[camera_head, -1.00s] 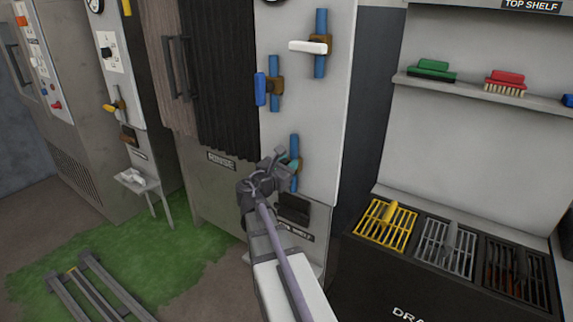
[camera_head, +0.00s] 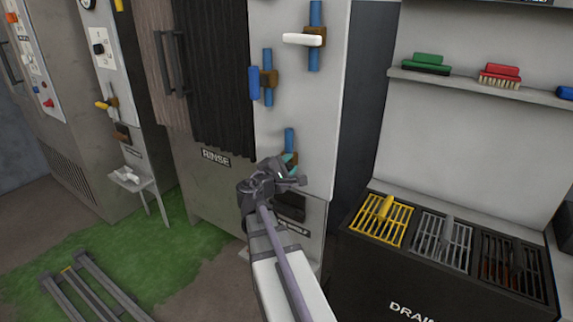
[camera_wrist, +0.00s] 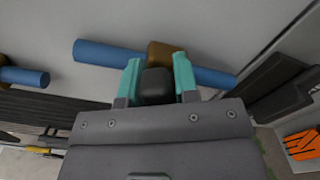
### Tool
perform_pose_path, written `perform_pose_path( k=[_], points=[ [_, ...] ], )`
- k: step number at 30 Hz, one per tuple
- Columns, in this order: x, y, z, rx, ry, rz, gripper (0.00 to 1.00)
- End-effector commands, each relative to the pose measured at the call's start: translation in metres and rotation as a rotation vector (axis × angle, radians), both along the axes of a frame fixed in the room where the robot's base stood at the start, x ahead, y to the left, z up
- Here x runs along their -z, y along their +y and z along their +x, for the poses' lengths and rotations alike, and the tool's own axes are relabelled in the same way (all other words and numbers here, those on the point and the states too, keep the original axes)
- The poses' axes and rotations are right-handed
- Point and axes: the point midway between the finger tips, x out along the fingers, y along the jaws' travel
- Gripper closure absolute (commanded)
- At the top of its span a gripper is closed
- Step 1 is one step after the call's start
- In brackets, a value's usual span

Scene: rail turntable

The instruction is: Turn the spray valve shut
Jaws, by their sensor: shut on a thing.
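Three valves on blue pipes are mounted on the pale panel beside the rinse cabinet; no readable label shows which is the spray valve. My gripper (camera_head: 291,167) is at the lowest one, whose blue pipe (camera_head: 289,138) shows above it. In the wrist view, my teal fingers (camera_wrist: 158,82) are shut on a black handle (camera_wrist: 157,80) in front of a brown valve body (camera_wrist: 162,53) on the blue pipe (camera_wrist: 105,52). Most of the handle's length is hidden. The white handle (camera_head: 303,39) lies across its pipe; the blue handle (camera_head: 254,83) lies along its pipe.
A dark holder (camera_head: 291,207) sits just below my gripper. The rinse cabinet (camera_head: 212,190) with dark curtain strips is on the left. A drain unit (camera_head: 380,262) with grates stands at right, under a shelf (camera_head: 480,87) of brushes. A rail (camera_head: 90,290) lies on the floor.

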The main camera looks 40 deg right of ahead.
Motion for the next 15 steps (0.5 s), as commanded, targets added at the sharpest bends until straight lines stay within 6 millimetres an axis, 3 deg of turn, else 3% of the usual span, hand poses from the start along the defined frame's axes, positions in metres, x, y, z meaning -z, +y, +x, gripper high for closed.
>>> perform_pose_path(
  k=[15],
  points=[
    [0.0108, -0.0002, -0.0031, 0.0, -0.378, 0.101, 0.96]
  ],
)
